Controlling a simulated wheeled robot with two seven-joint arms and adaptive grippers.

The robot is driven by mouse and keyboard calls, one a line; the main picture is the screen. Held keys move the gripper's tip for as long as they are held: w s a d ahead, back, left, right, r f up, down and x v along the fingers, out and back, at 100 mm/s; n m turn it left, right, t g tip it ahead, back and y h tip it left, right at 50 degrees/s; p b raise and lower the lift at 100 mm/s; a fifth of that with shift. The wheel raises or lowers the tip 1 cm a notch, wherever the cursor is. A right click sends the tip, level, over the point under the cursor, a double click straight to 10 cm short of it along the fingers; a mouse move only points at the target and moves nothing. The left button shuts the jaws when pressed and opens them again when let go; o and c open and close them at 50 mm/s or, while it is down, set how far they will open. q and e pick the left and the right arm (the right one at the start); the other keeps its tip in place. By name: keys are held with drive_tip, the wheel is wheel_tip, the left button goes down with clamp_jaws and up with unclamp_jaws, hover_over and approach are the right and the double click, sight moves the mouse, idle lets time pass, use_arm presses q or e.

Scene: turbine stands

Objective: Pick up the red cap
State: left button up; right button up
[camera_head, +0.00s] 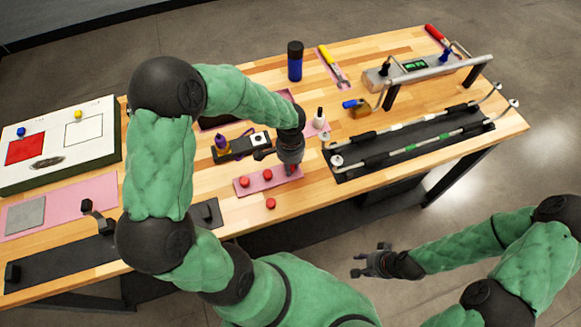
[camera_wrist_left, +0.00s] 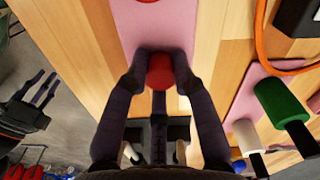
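Red caps stand on a pink mat (camera_head: 243,191) near the table's front edge, one at the left (camera_head: 252,181) and one beside it (camera_head: 267,174). Another red cap (camera_head: 270,203) sits on bare wood in front of the mat. My left gripper (camera_head: 290,167) points down at the mat's right end. In the left wrist view, its dark fingertips (camera_wrist_left: 160,62) are on both sides of a red cap (camera_wrist_left: 160,72), very close to it. I cannot tell whether they press on it. My right gripper (camera_head: 362,263) is open and empty, off the table's front.
A dark rack with long rods (camera_head: 410,143) lies on the right. A blue-black bottle (camera_head: 295,62) and a yellow wrench (camera_head: 333,66) are at the back. A white board (camera_head: 60,150) is at the left.

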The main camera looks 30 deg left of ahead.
sight(291, 166)
use_arm(q)
drive_tip(key=shift+r, duration=0.1)
idle(0.3)
drive_tip(key=shift+r, duration=0.55)
drive_tip(key=shift+c, duration=0.4)
wheel_tip(291, 166, up, 2)
drive_tip(key=shift+d+r+p, duration=0.1)
drive_tip(key=shift+r+p, duration=0.05)
drive_tip(key=shift+p, duration=0.25)
drive_tip(key=s+d+r+p, duration=0.2)
drive_tip(key=s+d+r, duration=0.4)
drive_tip(key=d+r, duration=0.3)
drive_tip(key=shift+d+r, duration=0.2)
drive_tip(key=shift+d, duration=1.55)
